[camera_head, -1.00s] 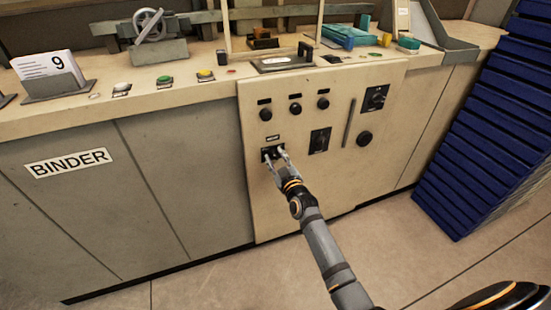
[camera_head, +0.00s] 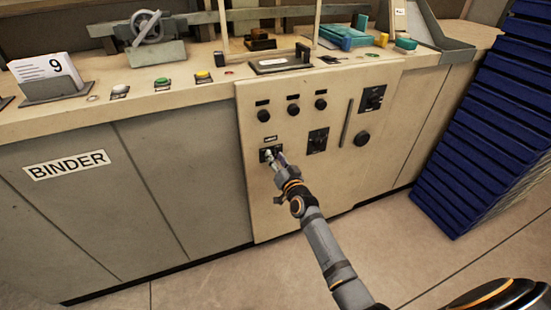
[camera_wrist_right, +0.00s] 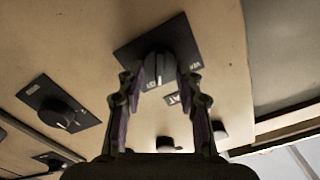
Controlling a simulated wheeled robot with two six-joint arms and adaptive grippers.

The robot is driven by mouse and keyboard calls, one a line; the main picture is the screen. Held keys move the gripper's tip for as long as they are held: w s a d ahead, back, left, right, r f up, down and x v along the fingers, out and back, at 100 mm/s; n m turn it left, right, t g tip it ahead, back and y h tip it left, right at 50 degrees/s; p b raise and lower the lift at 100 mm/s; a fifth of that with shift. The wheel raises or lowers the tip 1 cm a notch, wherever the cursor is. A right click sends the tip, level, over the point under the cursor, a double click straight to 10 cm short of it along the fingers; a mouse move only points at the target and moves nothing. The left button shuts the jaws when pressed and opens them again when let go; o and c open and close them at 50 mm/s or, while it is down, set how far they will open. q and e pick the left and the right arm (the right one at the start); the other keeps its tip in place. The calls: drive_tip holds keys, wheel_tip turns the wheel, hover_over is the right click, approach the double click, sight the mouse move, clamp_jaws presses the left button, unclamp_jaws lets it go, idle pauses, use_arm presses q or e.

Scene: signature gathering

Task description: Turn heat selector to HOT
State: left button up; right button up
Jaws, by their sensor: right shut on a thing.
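The heat selector (camera_head: 264,155) is a dark knob on a small black plate, low on the left of the cream panel (camera_head: 290,215). In the right wrist view, its rounded knob (camera_wrist_right: 158,68) has a light pointer line directed toward the picture's bottom. Lettering on the plate is only partly readable, and a small label sits beside the plate. My right gripper (camera_head: 275,157) is shut on this knob. In the wrist view its two fingers (camera_wrist_right: 161,84) stand on either side of the knob. My left gripper is not in view.
A second selector (camera_head: 318,141) is close to the right, with round knobs (camera_head: 293,110) above. A vertical slot (camera_head: 347,123) and another selector (camera_head: 372,98) are farther right. Stacked blue crates (camera_head: 480,120) stand at the right. The floor in front is clear.

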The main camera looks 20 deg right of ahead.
drive_tip(key=shift+f+m, duration=0.15)
drive_tip(key=shift+m, duration=0.95)
drive_tip(key=o, duration=1)
drive_tip(key=shift+o, duration=0.7)
